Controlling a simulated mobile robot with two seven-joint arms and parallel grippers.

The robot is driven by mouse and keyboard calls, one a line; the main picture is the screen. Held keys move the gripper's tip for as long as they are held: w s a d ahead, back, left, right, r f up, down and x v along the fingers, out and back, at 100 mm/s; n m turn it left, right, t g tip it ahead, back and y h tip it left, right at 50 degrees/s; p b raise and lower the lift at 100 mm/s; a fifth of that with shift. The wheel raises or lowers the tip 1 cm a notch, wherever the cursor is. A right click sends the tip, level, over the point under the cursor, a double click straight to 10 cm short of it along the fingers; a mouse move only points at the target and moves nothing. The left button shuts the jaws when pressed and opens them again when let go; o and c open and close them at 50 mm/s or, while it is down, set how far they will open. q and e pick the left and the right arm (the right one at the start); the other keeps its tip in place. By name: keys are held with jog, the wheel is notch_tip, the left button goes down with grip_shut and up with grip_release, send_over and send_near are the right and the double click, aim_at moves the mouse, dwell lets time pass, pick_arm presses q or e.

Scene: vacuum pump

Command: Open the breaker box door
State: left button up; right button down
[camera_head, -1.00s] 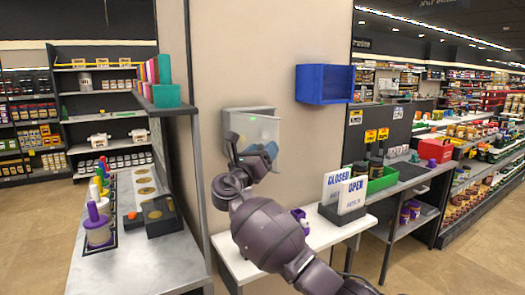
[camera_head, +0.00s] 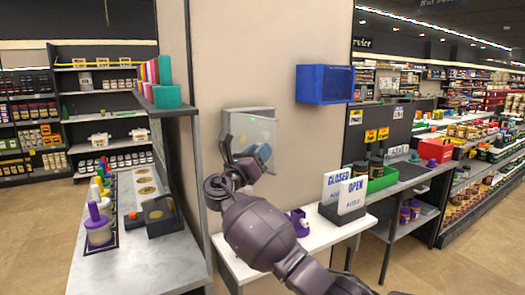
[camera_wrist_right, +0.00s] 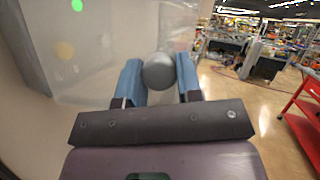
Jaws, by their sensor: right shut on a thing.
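The breaker box (camera_head: 238,114) is a pale, see-through box on the beige wall, below and left of a blue bin. In the right wrist view its clear front panel (camera_wrist_right: 105,60) fills the upper left, with a green light showing through. My right gripper (camera_head: 256,156) is at the front of the box, covering its lower part. In the right wrist view the two blue fingers (camera_wrist_right: 160,82) are shut on a round grey knob (camera_wrist_right: 160,68). I cannot tell how far the door stands from the box. My left gripper is not in view.
The blue bin (camera_head: 324,84) is fixed on the wall at upper right. A white table (camera_head: 318,232) below holds the CLOSED and OPEN signs (camera_head: 345,192). A counter with jars and a dark device (camera_head: 160,216) is at left. A red cart (camera_wrist_right: 303,120) stands at right.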

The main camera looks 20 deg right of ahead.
jog(key=shift+s+a+m+g+h, duration=0.15)
jog(key=shift+a+m+g+h, duration=0.35)
jog(key=shift+a+g, duration=0.3)
jog(key=shift+s+a+m+g+h, duration=0.15)
jog(key=shift+a+m+g+h, duration=0.25)
jog(key=shift+a+m+g, duration=0.4)
jog(key=shift+d, duration=0.15)
jog(key=c, duration=0.8)
grip_release()
jog(key=shift+a+f, duration=0.15)
jog(key=shift+a, duration=0.1)
jog(key=shift+b+v, duration=0.6)
jog(key=shift+v, duration=4.55)
jog(key=shift+c, duration=0.3)
